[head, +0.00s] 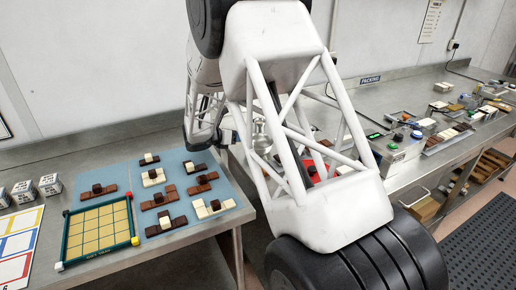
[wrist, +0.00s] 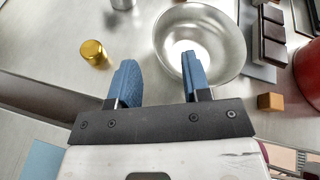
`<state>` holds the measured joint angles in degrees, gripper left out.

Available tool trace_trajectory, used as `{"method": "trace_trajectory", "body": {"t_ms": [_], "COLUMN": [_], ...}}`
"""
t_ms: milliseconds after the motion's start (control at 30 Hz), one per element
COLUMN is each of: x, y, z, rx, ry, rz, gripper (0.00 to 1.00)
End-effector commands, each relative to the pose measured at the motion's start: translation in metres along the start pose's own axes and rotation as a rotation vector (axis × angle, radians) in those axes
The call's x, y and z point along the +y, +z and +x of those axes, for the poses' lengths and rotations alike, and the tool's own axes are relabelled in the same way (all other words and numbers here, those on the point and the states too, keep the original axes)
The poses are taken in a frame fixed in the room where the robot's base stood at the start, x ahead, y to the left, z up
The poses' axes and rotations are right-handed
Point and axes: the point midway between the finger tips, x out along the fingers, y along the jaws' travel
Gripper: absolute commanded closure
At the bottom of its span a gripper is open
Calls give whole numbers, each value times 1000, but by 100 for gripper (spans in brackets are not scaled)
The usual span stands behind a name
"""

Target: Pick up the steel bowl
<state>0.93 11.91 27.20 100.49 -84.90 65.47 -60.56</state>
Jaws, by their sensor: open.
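The steel bowl (wrist: 226,50) is round, shiny and empty, and stands on the steel table (wrist: 60,30) in the wrist view. My gripper (wrist: 158,68) is open, with two blue fingers. The right finger overlaps the bowl's inside in the picture, and the left finger is outside the rim, to its left. The bowl's left wall lies between the fingers in the picture. I cannot tell whether the fingertips are below the rim or above it.
In the wrist view a gold cylinder (wrist: 94,52) stands left of the fingers. A small brown cube (wrist: 270,101), dark blocks (wrist: 273,30) and a red round container (wrist: 309,72) are to the right. In the head view a blue mat (head: 150,211) with chocolate-like pieces lies left of my arm.

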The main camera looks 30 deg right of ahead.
Motion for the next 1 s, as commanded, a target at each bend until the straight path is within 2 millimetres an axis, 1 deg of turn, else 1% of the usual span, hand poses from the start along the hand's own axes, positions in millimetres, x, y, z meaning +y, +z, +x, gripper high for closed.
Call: {"method": "trace_trajectory", "body": {"t_ms": [200,333,467,733,833,1000], "x": [0,0,0,1,1,2], "y": [0,0,-1,-1,-1,-1], "z": [0,4,15,44,50,52], "rx": [0,1,2,1,1,0], "ry": [0,0,-1,-2,-1,1], "rz": [0,0,0,1,1,0], "gripper": [56,56,56,56,56,56]}}
